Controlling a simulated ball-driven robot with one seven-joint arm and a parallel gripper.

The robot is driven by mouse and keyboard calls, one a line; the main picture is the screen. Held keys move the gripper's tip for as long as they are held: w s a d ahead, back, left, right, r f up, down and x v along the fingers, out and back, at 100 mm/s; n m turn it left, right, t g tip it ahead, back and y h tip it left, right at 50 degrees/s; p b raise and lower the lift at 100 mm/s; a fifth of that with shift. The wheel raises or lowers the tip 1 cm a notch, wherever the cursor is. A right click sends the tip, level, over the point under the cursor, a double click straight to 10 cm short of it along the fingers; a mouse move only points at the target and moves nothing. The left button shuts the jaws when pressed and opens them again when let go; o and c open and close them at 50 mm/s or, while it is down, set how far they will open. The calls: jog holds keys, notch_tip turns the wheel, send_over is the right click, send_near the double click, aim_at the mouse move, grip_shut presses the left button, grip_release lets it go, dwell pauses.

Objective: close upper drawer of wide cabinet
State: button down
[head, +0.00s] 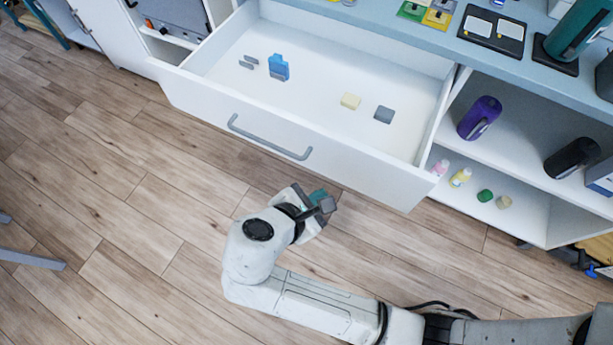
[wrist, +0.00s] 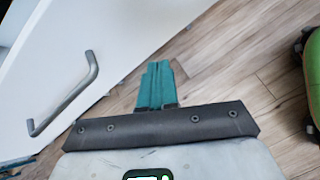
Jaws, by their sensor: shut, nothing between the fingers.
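The upper drawer (head: 190,93) of the wide cabinet is pulled far out in the head view. Its white front carries a grey bar handle (head: 268,138).
The blue cabinet top (head: 420,40) bears trays and a green bottle (head: 580,30). Open shelves at right hold a purple bottle (head: 480,117), a black bottle (head: 572,157) and small items. Clear wooden floor (head: 110,200) lies before the drawer. A green rounded thing (wrist: 312,75) is at the wrist view's right edge.

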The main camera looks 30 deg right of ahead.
aim_at(313, 155)
jog(key=w+a+n+t+h+b, duration=0.2)
jog(key=a+n+t+h+b, duration=0.15)
jog(key=a+n, duration=0.4)
jog(key=shift+m+t+y, duration=0.25)
jog(key=shift+m, duration=0.4)
jog(key=b+x, duration=0.1)
jog(key=x, duration=0.3)
jog(key=b+x, duration=0.1)
jog(key=x, duration=0.2)
jog(key=b+x, duration=0.1)
jog(key=x, duration=0.3)
jog(key=shift+w+d+r, duration=0.3)
jog(key=shift+w, duration=0.05)
jog(key=shift+w+d, duration=0.25)
jog(key=shift+d, duration=0.15)
jog(key=shift+r, duration=0.1)
